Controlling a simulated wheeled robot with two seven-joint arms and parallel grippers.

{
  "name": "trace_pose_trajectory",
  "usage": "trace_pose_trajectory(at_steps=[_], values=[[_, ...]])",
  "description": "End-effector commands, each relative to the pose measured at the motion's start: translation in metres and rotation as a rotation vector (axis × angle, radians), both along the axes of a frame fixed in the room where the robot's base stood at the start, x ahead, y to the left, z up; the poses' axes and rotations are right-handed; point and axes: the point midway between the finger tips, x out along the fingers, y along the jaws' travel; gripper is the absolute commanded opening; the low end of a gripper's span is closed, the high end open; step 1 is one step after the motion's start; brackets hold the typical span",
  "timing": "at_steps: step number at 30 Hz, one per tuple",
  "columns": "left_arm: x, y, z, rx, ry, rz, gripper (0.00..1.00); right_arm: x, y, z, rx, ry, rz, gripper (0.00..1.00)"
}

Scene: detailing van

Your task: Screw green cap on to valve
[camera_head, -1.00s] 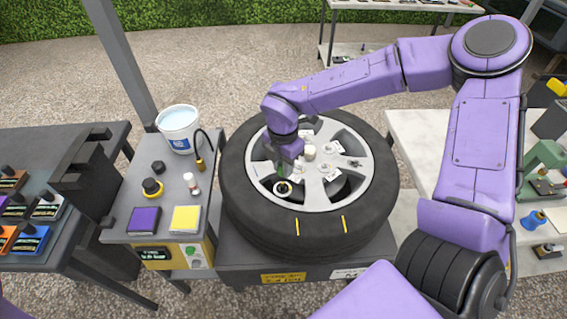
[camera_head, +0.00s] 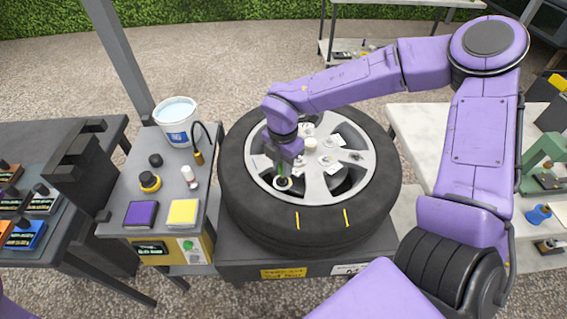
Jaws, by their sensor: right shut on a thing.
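The tire (camera_head: 240,215) with its silver wheel (camera_head: 318,187) lies flat on a dark stand. A small white-rimmed ring (camera_head: 283,184) sits at the wheel's lower left. My right gripper (camera_head: 281,170) points down just above and behind this ring. It is shut on a small green thing, apparently the green cap, mostly hidden between the fingers. The valve is not clearly visible, and I cannot tell whether the cap touches it. My left gripper is out of view.
Left of the tire, a side table holds a white bucket (camera_head: 177,122), a purple block (camera_head: 141,214), a yellow block (camera_head: 183,212) and small bottles. White tags lie on the wheel. A pale table (camera_head: 430,125) stands at the right.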

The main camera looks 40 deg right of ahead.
Motion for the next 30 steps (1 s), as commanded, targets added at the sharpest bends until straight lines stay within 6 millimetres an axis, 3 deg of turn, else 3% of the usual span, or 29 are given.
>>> trace_pose_trajectory(at_steps=[30], values=[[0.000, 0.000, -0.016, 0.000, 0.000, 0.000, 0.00, 0.000, 0.000, -0.021, 0.000, 0.000, 0.000, 0.00]])
